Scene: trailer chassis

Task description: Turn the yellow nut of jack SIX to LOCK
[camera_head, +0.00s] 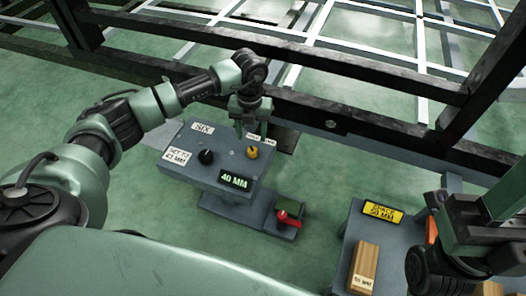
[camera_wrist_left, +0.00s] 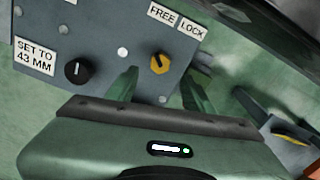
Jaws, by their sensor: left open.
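The jack labelled SIX (camera_head: 218,165) is a grey box with a green display reading 40 MM (camera_head: 236,180) and a label SET TO 43 MM. The yellow nut (camera_head: 252,152) sits on its top near the FREE and LOCK labels; it also shows in the left wrist view (camera_wrist_left: 160,63), its dark mark pointing up and left toward FREE. My left gripper (camera_wrist_left: 163,85) is open above the box, its fingers on either side below the nut in the wrist view, not closed on it. My right gripper (camera_head: 440,255) is at the lower right; its fingers are not clear.
A black knob (camera_head: 206,157) stands left of the nut. A red and green switch (camera_head: 288,216) is beside the jack's base. A grey table (camera_head: 395,245) with a yellow SPACE 50 MM sign and a wooden block (camera_head: 364,266) is at right. Dark chassis beams (camera_head: 330,122) run behind the jack.

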